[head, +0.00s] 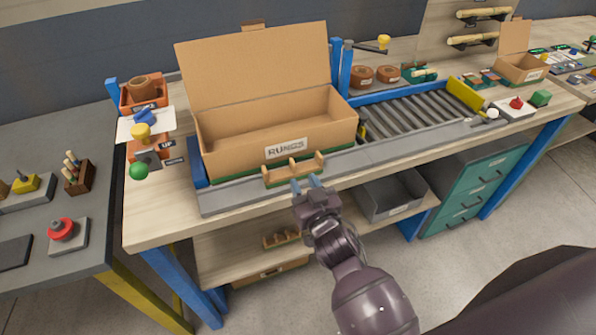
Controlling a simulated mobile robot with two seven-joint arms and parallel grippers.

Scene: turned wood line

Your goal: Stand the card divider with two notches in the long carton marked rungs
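The long carton marked RUNGS (230,148) stands open on the bench, its large flap raised at the back. A small brown card piece with two notches in its top edge (293,170), which looks like the divider, is upright against or just before the carton's front wall, below the label. Its lower edge is green. My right gripper (305,183) is at the near side of this piece. Its two fingers are apart and point at it; I cannot tell whether they touch it. The carton's inside looks empty. My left gripper is out of view.
A roller conveyor (405,112) runs right of the carton. Orange bins (143,95) and a green ball (138,171) are on the left. A similar notched piece (282,239) lies on the lower shelf beside a grey bin (391,201). A smaller open carton (520,70) stands far right.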

